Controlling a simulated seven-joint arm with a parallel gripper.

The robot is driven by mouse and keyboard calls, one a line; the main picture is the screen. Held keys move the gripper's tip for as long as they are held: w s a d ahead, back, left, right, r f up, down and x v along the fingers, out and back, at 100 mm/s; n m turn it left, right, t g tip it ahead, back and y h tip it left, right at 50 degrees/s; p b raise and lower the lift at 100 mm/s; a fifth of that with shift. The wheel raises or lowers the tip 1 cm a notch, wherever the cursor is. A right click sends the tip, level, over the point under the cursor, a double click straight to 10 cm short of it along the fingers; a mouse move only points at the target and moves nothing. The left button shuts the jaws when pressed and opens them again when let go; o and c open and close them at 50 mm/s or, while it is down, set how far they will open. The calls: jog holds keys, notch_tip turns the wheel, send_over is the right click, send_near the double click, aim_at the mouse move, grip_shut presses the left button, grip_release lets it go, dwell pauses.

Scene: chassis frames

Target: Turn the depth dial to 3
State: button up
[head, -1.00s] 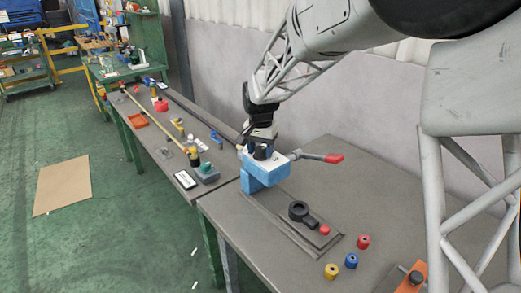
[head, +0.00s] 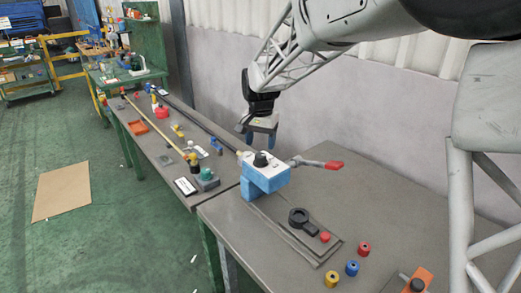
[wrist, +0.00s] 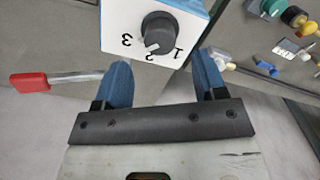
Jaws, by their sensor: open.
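The depth dial is a black knob (head: 261,159) on the white top of a blue box (head: 265,180). In the wrist view the dial (wrist: 160,32) has a white pointer mark directed at the 2, with 3 on the left and 1 on the right printed around it. My gripper (head: 262,142) is open and empty, with blue fingers. It is raised above and behind the box, apart from the dial. In the wrist view its fingertips (wrist: 163,76) are spread on the near side of the dial, with nothing between them.
A red-handled lever (head: 330,165) sticks out right of the box. A black ring-shaped part (head: 300,217) lies on a plate in front. Red, blue and yellow cylinders (head: 352,268) stand front right. A second table (head: 165,150) with small items lies left.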

jog(key=shift+r, duration=1)
jog(key=shift+s+d+r, duration=0.15)
jog(key=shift+s+d, duration=0.05)
jog(key=shift+d, duration=0.05)
jog(key=s+d+r, duration=0.4)
jog(key=s+d, duration=0.6)
jog(key=s+d+f+n+t, duration=0.1)
jog(key=s+d, duration=0.4)
jog(key=s, duration=0.4)
jog(key=s+d+f+n, duration=0.1)
jog(key=s+d, duration=0.4)
jog(key=s, duration=0.5)
jog(key=s+d+f+n+t, duration=0.1)
jog(key=s+d, duration=0.4)
jog(key=s, duration=0.5)
jog(key=shift+f+t, duration=0.25)
jog(key=shift+t, duration=0.05)
